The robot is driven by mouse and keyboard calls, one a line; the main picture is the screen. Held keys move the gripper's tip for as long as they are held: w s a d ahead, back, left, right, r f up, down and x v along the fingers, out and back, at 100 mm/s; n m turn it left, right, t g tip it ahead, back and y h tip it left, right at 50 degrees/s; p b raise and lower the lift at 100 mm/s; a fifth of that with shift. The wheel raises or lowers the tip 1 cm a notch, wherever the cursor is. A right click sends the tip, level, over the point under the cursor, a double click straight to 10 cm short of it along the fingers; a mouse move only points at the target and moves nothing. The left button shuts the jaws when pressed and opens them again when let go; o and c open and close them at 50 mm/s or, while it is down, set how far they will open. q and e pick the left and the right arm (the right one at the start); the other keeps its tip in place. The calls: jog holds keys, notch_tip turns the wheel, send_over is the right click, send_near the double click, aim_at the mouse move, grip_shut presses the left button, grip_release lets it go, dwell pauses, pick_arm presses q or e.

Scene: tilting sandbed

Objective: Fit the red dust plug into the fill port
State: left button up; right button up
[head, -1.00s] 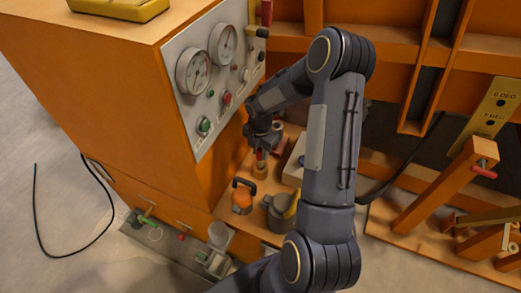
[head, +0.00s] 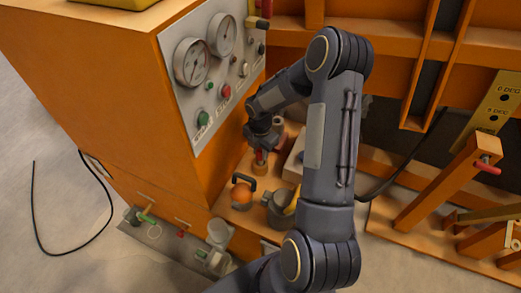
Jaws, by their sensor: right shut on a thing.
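My right gripper (head: 261,149) points down at the shelf beside the orange cabinet. It is shut on the red dust plug (head: 260,157), of which only a small red part shows below the fingers. Directly under the plug stands a small tan, upright cylinder, which looks like the fill port (head: 260,168). The plug is at the cylinder's top; I cannot tell whether it is seated or just above it. My left gripper is out of view.
The gauge panel (head: 211,68) rises at left. A pale box (head: 294,160) stands right of the port, partly behind my arm. Orange frame beams (head: 440,203) lie at right.

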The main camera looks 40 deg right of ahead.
jog(key=shift+f+b, duration=0.75)
jog(key=shift+f, duration=0.35)
jog(key=o, duration=1)
jog(key=shift+r, duration=0.15)
notch_tip(320, 180, up, 8)
jog(key=shift+f, duration=0.2)
jog(key=shift+p, duration=0.3)
jog(key=s+a+r+m+t+y+p, duration=0.1)
jog(key=s+a+r+m+t, duration=0.1)
jog(key=s+a+r+m, duration=0.55)
jog(key=s+a+r+m+t+y+p, duration=0.1)
jog(key=s+a+r+m, duration=0.35)
jog(key=r, duration=0.65)
jog(key=s+a+m+t, duration=0.1)
jog(key=s+m, duration=0.2)
jog(key=s+a+r+m+y+p, duration=0.1)
jog(key=s+a+m, duration=0.1)
jog(key=s+m, duration=0.1)
jog(key=s+a+r+m+t, duration=0.1)
jog(key=s+m, duration=0.2)
jog(key=m, duration=0.1)
jog(key=shift+a+t+y, duration=0.3)
jog(key=shift+a+y, duration=0.1)
